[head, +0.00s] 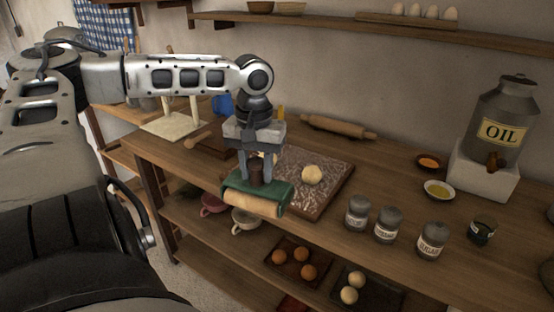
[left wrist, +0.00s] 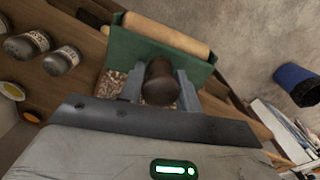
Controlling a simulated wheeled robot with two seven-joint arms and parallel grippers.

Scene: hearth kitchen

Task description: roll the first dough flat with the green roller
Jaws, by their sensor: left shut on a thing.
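My left gripper (head: 262,168) is shut on the dark knob handle of the green roller (head: 275,191), which has a pale wooden cylinder below its green housing. The roller hangs near the front left of the floured board (head: 334,195); I cannot tell the gap beneath it. A pale, rounded ball of dough (head: 312,174) sits on the board, to the right of the roller. In the left wrist view the fingers (left wrist: 160,88) clasp the brown knob, with the green roller (left wrist: 130,46) beyond. The dough is hidden there. My right gripper is out of view.
A rolling pin (head: 338,127) lies behind the board. Several labelled jars (head: 386,224), two small bowls (head: 439,190) and an oil can (head: 503,115) stand to the right. Dough balls (head: 349,295) and brown balls (head: 294,255) lie on lower-shelf trays. Cups (head: 246,220) stand below the counter.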

